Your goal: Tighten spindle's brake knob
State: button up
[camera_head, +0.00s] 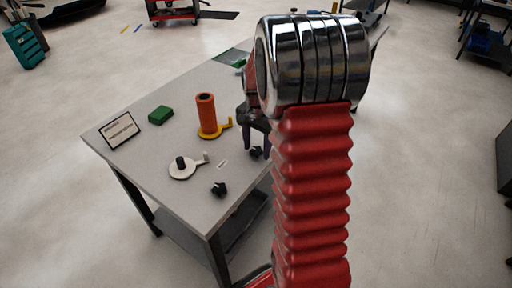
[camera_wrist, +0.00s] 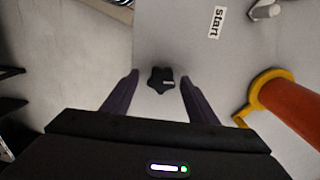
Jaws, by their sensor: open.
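A black star-shaped knob (camera_wrist: 160,80) shows in the wrist view between my gripper's two dark fingers (camera_wrist: 158,88), near their tips, with visible space on both sides. The same knob (camera_head: 256,153) shows in the head view just below my gripper (camera_head: 254,128), near the table's right edge. My gripper is open and points down. A second black knob (camera_head: 219,189) is nearer the front edge. An orange roll (camera_head: 206,114) stands upright on a yellow base with an arm (camera_head: 224,126).
In the wrist view, the orange roll (camera_wrist: 296,108) stands close to the right of my gripper. My red arm hides part of the table's right side.

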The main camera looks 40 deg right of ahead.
aim_at(256, 150)
jog(key=shift+w+r, duration=0.1)
jog(key=shift+r, duration=0.1)
jog(key=shift+r, duration=0.6)
notch_tip(256, 150, up, 12)
jog(key=shift+r, duration=0.15)
jog(key=s+a+r+n+t, duration=0.1)
jog(key=s+a+r+n, duration=0.25)
jog(key=a, duration=0.35)
jog(key=s+a+r+n+t, duration=0.2)
jog(key=s+a+n, duration=0.15)
jog(key=a, duration=0.25)
jog(key=s+a+f+n+t, duration=0.2)
jog(key=s+a+n, duration=0.5)
jog(key=s+a, duration=0.3)
jog(key=shift+s+a+t, duration=0.25)
jog(key=shift+s+t, duration=0.05)
jog(key=shift+s, duration=0.55)
